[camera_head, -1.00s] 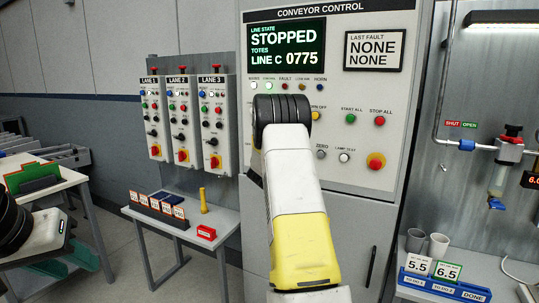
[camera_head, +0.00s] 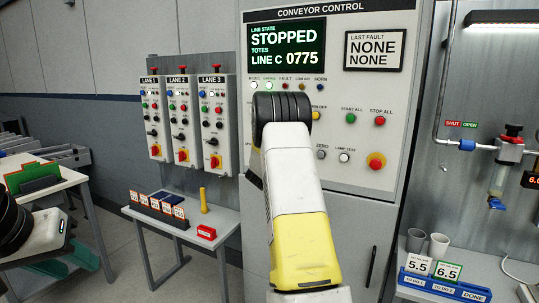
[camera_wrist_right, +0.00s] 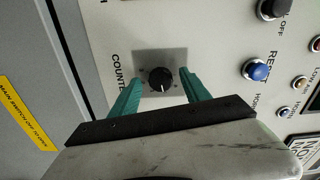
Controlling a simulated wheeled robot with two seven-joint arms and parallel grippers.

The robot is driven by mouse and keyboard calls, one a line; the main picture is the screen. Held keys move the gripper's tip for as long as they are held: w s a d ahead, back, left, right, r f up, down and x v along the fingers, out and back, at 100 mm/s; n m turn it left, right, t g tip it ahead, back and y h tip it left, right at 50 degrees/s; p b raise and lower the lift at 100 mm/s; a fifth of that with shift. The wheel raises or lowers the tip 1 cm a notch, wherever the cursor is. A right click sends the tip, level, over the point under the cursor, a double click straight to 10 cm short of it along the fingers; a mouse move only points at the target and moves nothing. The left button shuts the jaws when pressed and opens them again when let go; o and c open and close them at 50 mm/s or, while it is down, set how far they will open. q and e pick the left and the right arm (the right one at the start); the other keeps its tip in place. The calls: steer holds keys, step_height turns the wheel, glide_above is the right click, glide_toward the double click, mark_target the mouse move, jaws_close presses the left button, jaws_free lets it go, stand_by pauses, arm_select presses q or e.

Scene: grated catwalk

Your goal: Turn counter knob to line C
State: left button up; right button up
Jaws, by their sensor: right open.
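The counter knob (camera_wrist_right: 161,79) is a round black knob on a grey plate in the right wrist view, beside the partly hidden label "COUNTE". A light mark shows on its lower side. My right gripper (camera_wrist_right: 157,88) is open, with one teal finger on each side of the knob. I cannot tell whether the fingers touch it. In the head view my right arm hides the knob. The display (camera_head: 287,45) reads STOPPED, TOTES, LINE C 0775. My left gripper (camera_head: 76,263) is low at the left, its teal fingers apart and empty.
The conveyor control panel (camera_head: 385,95) carries several buttons, including a blue reset button (camera_wrist_right: 257,70) and a black knob (camera_wrist_right: 273,8) near my right gripper. Lane boxes (camera_head: 183,115) and a small table (camera_head: 150,222) stand left. A blue rack (camera_head: 440,286) is at lower right.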

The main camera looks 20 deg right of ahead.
steer(key=v, duration=0.6)
steer(key=shift+s+a, duration=0.25)
steer(key=shift+a, duration=0.05)
steer(key=s+a+r+n+t+y, duration=0.2)
steer(key=a+r+n+y, duration=0.55)
steer(key=a, duration=0.25)
steer(key=s+a+r+n+y, duration=0.2)
steer(key=s+a+n+y, duration=0.45)
steer(key=s+a, duration=0.4)
steer(key=s+a+f+n+g, duration=0.2)
steer(key=s+n, duration=0.2)
steer(key=s, duration=0.5)
steer(key=s+a+f+n+g+y, duration=0.1)
steer(key=s+a+f+n+g, duration=0.1)
steer(key=s, duration=0.7)
steer(key=s+a+f+n+g+y, duration=0.1)
steer(key=s+a+f+n+g, duration=0.1)
steer(key=s+n, duration=0.4)
steer(key=s+a+g, duration=0.1)
steer(key=s, duration=0.3)
steer(key=shift+f, duration=0.35)
